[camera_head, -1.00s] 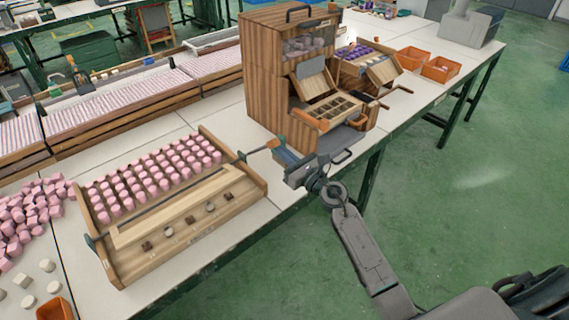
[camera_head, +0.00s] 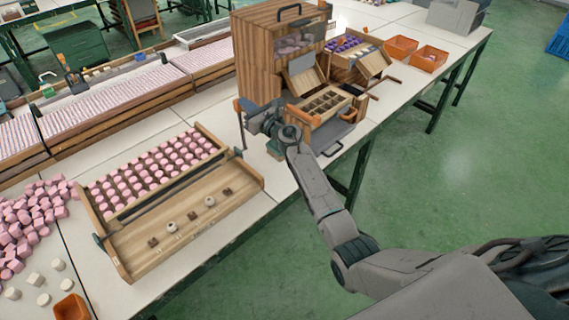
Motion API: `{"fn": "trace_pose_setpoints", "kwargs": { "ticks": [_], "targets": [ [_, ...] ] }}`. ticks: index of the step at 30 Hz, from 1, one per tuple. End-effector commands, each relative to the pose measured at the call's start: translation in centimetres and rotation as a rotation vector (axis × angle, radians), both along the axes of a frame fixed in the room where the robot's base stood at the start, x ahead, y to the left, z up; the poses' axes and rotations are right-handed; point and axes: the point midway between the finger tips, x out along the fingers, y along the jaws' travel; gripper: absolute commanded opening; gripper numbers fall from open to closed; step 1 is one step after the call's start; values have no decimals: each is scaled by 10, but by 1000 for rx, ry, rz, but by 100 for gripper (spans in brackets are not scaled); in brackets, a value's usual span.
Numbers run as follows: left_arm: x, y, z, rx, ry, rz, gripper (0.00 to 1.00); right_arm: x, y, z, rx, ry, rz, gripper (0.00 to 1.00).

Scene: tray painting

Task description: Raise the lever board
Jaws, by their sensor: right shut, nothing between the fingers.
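The wooden tray (camera_head: 122,270) lies on the table at left, with rows of pink pieces at its back and several small brown and white pieces along its front strip. The lever board (camera_head: 168,190) runs across the tray's middle and shows as a narrow dark-edged strip, seemingly on edge. My left gripper is not in view.
A wooden cabinet (camera_head: 250,65) with open compartments stands behind my right gripper. Loose pink blocks (camera_head: 25,225) and an orange bin (camera_head: 70,308) lie left of the tray. Orange boxes (camera_head: 430,58) stand at the back right. Green floor is open at right.

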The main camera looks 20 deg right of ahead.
Motion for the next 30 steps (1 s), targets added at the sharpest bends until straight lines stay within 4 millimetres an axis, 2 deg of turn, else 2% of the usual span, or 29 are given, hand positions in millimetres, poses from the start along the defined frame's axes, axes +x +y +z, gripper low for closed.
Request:
{"fn": "trace_pose_setpoints", "kwargs": {
  "ticks": [12,19,30],
  "targets": [
    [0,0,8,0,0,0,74,33,12,5,-18,43,0,0],
    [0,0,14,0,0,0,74,49,18,4,-46,125,0,0],
    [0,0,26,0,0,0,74,77,28,0,-46,130,0,0]
  ]
}}
